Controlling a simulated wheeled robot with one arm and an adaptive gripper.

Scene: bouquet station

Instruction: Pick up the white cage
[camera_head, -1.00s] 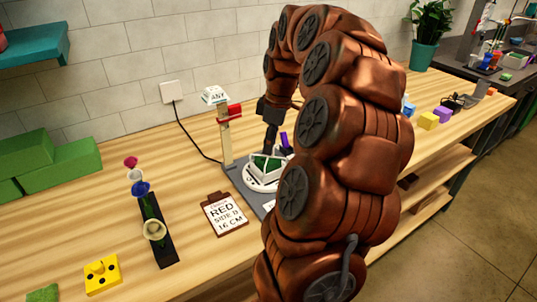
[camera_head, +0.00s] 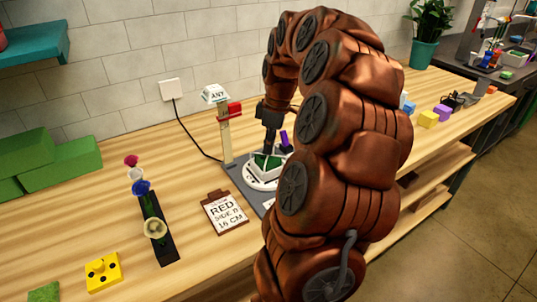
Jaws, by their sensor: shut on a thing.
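The white cage (camera_head: 252,166) is an open white frame around a green block (camera_head: 268,162). It sits at the white round plate (camera_head: 262,184) on a dark grey base (camera_head: 236,180), in the middle of the bench. My gripper (camera_head: 268,151) points down at the cage's back edge and is shut on it. My arm hides the right side of the cage and part of the base. I cannot tell whether the cage is lifted clear of the plate.
A post with a red clip (camera_head: 230,112) and an "ANY" sign (camera_head: 214,94) stands just behind left. A purple piece (camera_head: 284,138) is close on the right. A clipboard (camera_head: 225,211) and a dark flower rack (camera_head: 160,238) lie left. Coloured cubes (camera_head: 428,119) sit far right.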

